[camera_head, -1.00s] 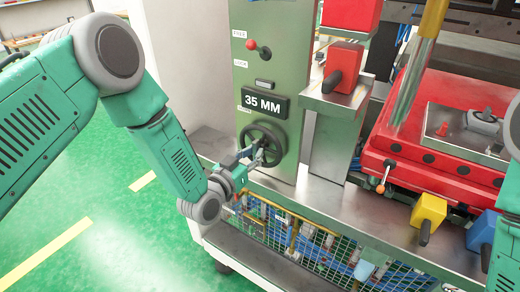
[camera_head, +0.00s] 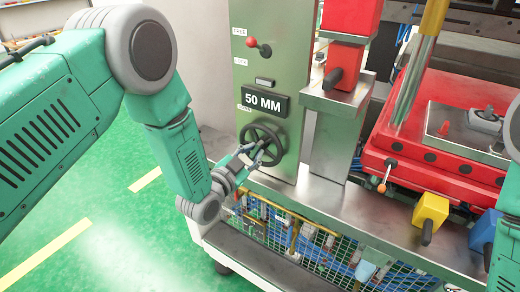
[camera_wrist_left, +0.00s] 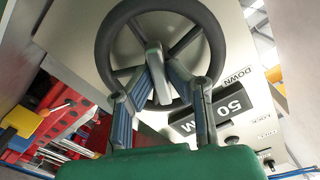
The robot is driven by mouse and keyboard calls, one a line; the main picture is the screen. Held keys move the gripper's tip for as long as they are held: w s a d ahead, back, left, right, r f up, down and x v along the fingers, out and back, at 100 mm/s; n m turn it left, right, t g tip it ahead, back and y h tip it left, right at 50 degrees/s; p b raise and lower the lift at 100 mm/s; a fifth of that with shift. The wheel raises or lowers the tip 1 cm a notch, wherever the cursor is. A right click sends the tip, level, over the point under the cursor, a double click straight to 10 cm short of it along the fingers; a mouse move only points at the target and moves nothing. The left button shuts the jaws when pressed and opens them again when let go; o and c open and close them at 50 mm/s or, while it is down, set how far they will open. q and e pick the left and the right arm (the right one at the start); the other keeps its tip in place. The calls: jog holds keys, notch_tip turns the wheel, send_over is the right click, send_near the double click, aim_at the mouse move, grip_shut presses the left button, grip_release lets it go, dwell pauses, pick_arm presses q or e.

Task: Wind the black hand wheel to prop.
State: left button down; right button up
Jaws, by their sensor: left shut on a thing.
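The black hand wheel (camera_head: 262,144) is mounted on the green-grey machine column, below a display (camera_head: 265,104) that reads 50 MM. My left gripper (camera_head: 258,154) comes in from the lower left and is at the wheel's face. In the left wrist view the wheel (camera_wrist_left: 100,45) fills the top, and the two fingers of my left gripper (camera_wrist_left: 160,85) are shut on the grey handle (camera_wrist_left: 158,70) of the wheel. My right gripper cannot be made out; only a bit of green arm shows at the right edge.
A red-knobbed lever (camera_head: 252,43) sits above the display. A red block with a black handle (camera_head: 343,65) stands on a steel ledge to the right. Yellow (camera_head: 429,213) and blue blocks lie on the front shelf by the red machine bed (camera_head: 430,165). Green floor is clear at left.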

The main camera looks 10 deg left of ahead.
pick_arm(q)
jog(key=shift+m+b, duration=0.35)
jog(key=shift+m, duration=1.05)
jog(key=shift+f, duration=0.1)
jog(key=shift+m+b, duration=0.45)
jog(key=shift+m, duration=0.55)
jog(key=c, duration=1.5)
grip_release()
jog(key=shift+o, duration=0.2)
